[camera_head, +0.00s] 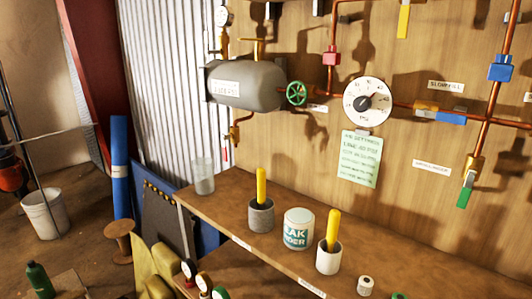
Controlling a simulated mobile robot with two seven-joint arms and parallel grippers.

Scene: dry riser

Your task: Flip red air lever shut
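Neither of my grippers shows in the head view. No part is clearly marked as the air lever. A red valve block (331,57) sits on the vertical copper pipe above the round white gauge (367,101); I cannot make out a lever position on it. A small red piece (225,154) hangs near the brass tap (236,129) under the grey tank (246,85); it is too small to tell what it is. A yellow lever (403,20) points down at the top. A green lever (465,194) hangs at the lower right pipe end.
A wooden bench (225,205) runs below the board, with a glass jar (203,176), a labelled can (298,229) and two cups holding yellow sticks. A green handwheel (296,93) sits on the tank's right. A white bucket (45,214) and a spool (119,240) stand left.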

